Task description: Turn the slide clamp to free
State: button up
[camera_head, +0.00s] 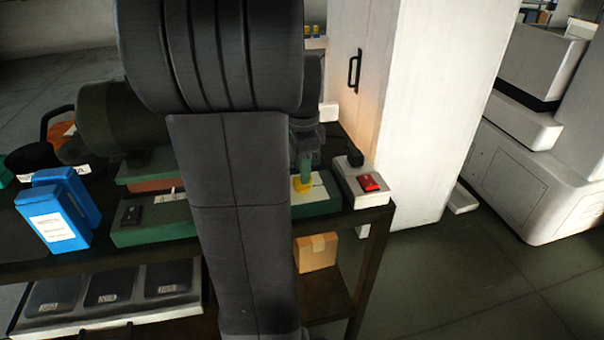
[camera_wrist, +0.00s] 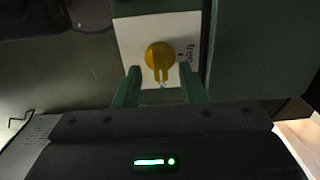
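The slide clamp's knob (camera_wrist: 158,57) is yellow and round with a pale pointer mark, set on a white plate (camera_wrist: 130,32) in the wrist view. The mark points down the picture, towards my gripper. The word "free" and a small dot are on the plate to the knob's right. My gripper (camera_wrist: 159,72) has its two green fingers apart, one to each side of the knob's lower part, with visible gaps. Whether the fingertips are level with the knob in depth is unclear. In the head view the knob (camera_head: 302,184) shows just below a green finger.
A green base (camera_head: 318,205) carries the plate on a dark bench. A white box with a red switch (camera_head: 369,182) stands to its right. Blue holders (camera_head: 60,215) stand at the left. My arm hides the bench's middle.

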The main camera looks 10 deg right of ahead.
jog(key=shift+f, duration=1.25)
grip_shut()
